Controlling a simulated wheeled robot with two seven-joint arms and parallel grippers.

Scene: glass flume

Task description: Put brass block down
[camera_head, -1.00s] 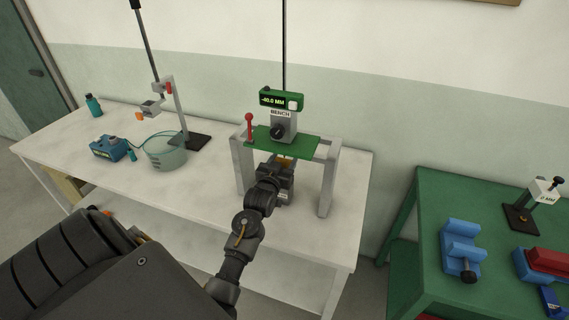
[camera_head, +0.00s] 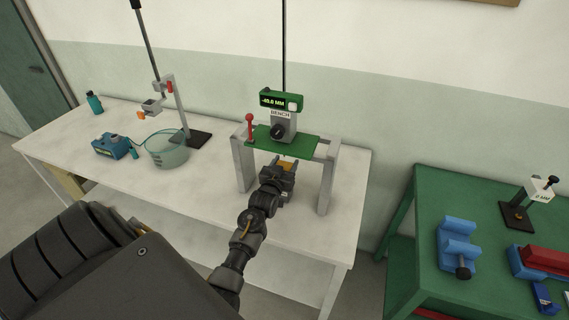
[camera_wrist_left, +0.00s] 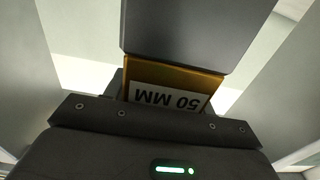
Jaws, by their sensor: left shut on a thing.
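The brass block (camera_head: 286,165) shows as a small gold patch at the tip of my left gripper (camera_head: 279,181), under the green-topped bench gauge stand (camera_head: 284,142). In the left wrist view the brass block (camera_wrist_left: 172,80) has a white label reading "50 MM", upside down. My right gripper is not in view.
The stand's grey legs (camera_head: 327,180) flank my left gripper. Left on the white table are a clear tub (camera_head: 166,150), a blue box (camera_head: 112,146) and a clamp stand (camera_head: 178,110).

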